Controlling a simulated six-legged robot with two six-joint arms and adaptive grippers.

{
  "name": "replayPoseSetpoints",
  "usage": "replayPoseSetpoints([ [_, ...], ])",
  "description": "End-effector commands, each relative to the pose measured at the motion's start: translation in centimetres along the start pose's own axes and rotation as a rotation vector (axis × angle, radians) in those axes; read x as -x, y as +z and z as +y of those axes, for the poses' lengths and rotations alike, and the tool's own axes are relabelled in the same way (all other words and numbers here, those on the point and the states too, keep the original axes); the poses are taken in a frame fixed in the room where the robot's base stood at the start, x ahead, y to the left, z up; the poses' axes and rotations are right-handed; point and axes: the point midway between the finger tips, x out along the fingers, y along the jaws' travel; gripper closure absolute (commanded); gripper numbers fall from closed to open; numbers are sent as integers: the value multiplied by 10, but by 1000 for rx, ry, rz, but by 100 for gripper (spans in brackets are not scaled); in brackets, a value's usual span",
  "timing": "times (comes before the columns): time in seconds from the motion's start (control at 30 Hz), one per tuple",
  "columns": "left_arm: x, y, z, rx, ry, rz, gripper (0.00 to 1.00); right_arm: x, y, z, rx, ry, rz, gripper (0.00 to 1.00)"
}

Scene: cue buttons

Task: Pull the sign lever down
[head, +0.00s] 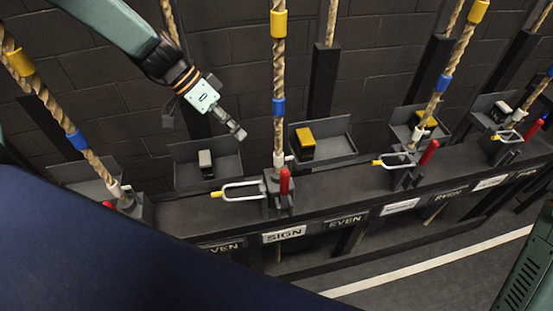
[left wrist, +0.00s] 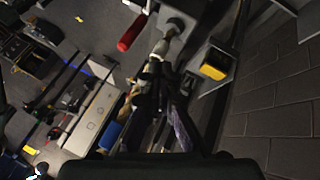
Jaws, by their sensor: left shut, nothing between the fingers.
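The sign lever (head: 285,181) has a red handle and stands upright on a dark block above the white SIGN label (head: 284,236). A twisted rope (head: 279,60) with yellow and blue bands rises just behind it. A silver loop (head: 240,190) with a yellow end sticks out to its left. My left gripper (head: 239,132) is shut and empty, above and to the left of the lever, apart from it. In the left wrist view a red handle (left wrist: 131,33) shows beyond the dark fingers. My right gripper is not in view.
Similar levers, such as a red one (head: 429,153), stand along the rail to the right. Shelves behind hold a grey block (head: 206,163) and a yellow-topped block (head: 305,143). A dark brick wall (head: 370,80) lies behind. A white line (head: 440,262) crosses the floor in front.

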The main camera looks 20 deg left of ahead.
Motion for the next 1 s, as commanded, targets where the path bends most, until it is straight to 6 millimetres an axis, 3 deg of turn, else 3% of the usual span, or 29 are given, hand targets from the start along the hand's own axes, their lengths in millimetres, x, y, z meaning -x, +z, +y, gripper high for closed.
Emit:
replayPoseSetpoints([
  [0.47, -5, 2, 2, 1, 0, 0, 100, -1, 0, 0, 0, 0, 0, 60],
  [1.0, -94, 0, 0, 0, 1, -6, 100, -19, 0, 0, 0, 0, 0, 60],
])
